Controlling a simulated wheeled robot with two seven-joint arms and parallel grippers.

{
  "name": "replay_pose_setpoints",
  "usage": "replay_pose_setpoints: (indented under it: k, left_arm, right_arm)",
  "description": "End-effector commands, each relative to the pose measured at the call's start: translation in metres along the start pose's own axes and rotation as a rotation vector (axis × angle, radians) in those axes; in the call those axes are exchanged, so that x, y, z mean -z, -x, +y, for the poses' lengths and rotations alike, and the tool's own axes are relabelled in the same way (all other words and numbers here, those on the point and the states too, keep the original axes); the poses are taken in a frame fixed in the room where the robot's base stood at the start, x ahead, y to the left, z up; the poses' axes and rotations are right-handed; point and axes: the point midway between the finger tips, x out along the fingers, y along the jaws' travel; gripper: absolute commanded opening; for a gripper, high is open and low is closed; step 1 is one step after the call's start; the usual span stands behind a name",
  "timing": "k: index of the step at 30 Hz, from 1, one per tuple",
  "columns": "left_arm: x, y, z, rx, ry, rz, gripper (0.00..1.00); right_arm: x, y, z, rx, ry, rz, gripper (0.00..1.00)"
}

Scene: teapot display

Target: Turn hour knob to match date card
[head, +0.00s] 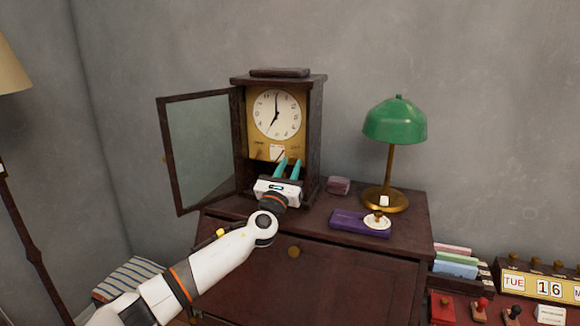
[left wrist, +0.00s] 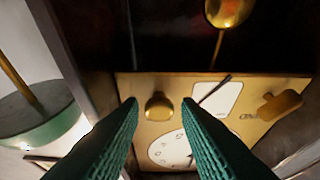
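The wooden clock (head: 277,78) stands on the cabinet with its glass door (head: 203,145) swung open to the left. On its dial (head: 277,114) one hand points up at twelve and the other near seven. A white card (left wrist: 217,98) sits on the brass plate below the dial, its writing unreadable. One brass knob (left wrist: 158,106) lies between my left fingertips in the wrist view; another knob (left wrist: 280,104) is across the card. My left gripper (head: 289,160) is open, teal fingers pointing at the plate; I cannot tell whether they touch the knob. My right gripper is out of view.
A green lamp (head: 395,120), a purple box (head: 347,222) and a small pinkish block (head: 339,185) stand right of the clock. The brass pendulum (left wrist: 229,12) hangs inside the case. A calendar (head: 545,287) reading TUE 16 is at lower right.

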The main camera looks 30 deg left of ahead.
Motion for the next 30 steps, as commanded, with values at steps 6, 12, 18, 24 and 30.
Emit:
replay_pose_setpoints:
  k: [6, 12, 18, 24, 30]
  left_arm:
    - [-0.0003, -0.0043, 0.0006, 0.000, 0.001, -0.001, 0.30]
    - [-0.0003, -0.0040, 0.0005, 0.000, 0.001, -0.001, 0.20]
    - [-0.0003, -0.0038, 0.0004, 0.000, 0.001, -0.001, 0.00]
    - [-0.0004, -0.0037, 0.0010, 0.010, 0.027, 0.000, 0.00]
    - [-0.0005, -0.0036, 0.0026, 0.046, 0.115, 0.000, 0.00]
  right_arm:
    - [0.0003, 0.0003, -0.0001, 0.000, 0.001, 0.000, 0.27]
    - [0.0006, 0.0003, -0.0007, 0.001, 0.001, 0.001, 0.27]
    - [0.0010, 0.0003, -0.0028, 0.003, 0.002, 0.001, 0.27]
    - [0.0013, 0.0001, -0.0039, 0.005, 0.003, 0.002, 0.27]
    - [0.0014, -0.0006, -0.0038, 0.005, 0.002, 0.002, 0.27]
